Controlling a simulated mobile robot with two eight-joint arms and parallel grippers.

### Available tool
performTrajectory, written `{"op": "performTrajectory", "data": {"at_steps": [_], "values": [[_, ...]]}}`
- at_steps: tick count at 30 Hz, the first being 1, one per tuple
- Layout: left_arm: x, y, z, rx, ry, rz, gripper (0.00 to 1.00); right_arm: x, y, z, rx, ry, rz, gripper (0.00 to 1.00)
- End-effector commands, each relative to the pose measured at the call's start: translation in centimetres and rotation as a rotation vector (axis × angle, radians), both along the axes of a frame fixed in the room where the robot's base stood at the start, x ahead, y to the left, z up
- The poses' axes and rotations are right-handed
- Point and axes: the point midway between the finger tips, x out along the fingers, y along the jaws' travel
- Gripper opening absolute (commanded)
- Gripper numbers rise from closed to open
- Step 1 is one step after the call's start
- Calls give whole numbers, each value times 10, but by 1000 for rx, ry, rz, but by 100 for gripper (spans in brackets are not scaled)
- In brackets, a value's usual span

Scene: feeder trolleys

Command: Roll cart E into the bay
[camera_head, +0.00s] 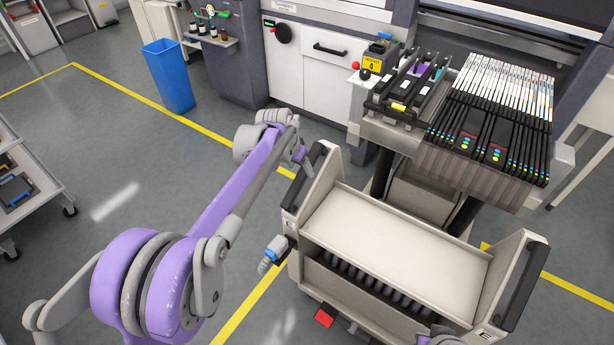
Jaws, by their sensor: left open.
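Cart E (395,250) is a cream trolley with a flat top, raised side panels and a black grip on each side. Small letter labels show on its side panels. It stands upright on the floor in front of the machine. The bay (408,192) is the space beneath the feeder bank, between dark legs; the cart's far side partly hides it. My left gripper (299,158) is open, close by the upper end of the cart's left black grip (305,178); I cannot tell whether they touch.
The feeder bank (480,160) overhangs behind the cart. A red pedal (324,316) sits low at the cart's front left. Yellow floor lines (245,312) run beside the cart. A blue bin (168,76) and a shelf trolley (35,190) stand left, with clear floor between.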

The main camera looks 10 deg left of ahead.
Motion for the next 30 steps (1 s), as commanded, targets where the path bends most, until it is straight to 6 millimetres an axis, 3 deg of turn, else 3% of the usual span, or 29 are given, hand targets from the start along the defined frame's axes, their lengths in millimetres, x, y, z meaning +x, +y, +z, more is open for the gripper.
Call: {"op": "performTrajectory", "data": {"at_steps": [3,10,23,30], "values": [[9,-3,-24,0,0,0,70,0,0,-5,0,1,0,0],[22,-8,-56,0,0,0,70,0,0,-9,0,3,0,0],[26,-9,-66,1,0,1,70,0,0,-10,0,3,0,0],[26,-9,-66,1,0,1,30,0,0,-10,0,3,0,0]]}}
